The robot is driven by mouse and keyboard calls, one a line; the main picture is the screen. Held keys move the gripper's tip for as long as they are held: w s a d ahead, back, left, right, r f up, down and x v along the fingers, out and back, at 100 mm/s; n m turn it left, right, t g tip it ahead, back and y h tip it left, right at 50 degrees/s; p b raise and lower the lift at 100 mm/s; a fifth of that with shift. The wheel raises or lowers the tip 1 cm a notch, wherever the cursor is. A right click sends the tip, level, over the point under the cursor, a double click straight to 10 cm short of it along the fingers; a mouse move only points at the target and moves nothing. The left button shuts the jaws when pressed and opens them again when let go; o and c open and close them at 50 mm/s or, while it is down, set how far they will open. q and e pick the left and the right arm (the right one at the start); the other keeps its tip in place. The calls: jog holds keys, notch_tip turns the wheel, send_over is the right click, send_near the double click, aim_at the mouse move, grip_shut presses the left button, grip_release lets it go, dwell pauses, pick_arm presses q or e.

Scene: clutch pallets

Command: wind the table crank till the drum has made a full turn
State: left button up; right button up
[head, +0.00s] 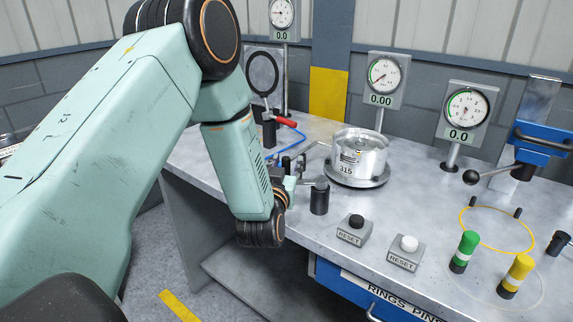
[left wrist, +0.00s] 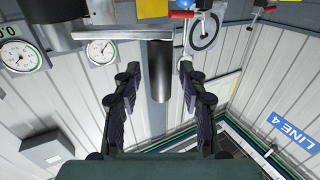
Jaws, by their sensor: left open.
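The drum (head: 358,155), a silver cylinder marked 315, sits on a round base on the table (head: 245,150). The crank's dark post (head: 319,201) stands in front of the drum, with a silver crank arm (head: 310,183) on top pointing left. In the left wrist view, the crank arm (left wrist: 123,34) carries a dark cylindrical grip (left wrist: 159,75). My left gripper (head: 288,166) is open at the crank arm's left end. In the left wrist view its fingers (left wrist: 158,92) stand either side of the grip, with gaps visible. My right gripper is not in view.
Two reset boxes (head: 355,231) (head: 406,253) stand at the table's front. Green (head: 464,252) and yellow (head: 516,275) pegs stand at right. A blue press (head: 541,142) is at far right. A red-handled lever (head: 284,122) and dial gauges (head: 384,75) stand at the back.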

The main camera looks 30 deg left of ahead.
pick_arm(q)
jog(key=shift+c, duration=0.3)
grip_shut()
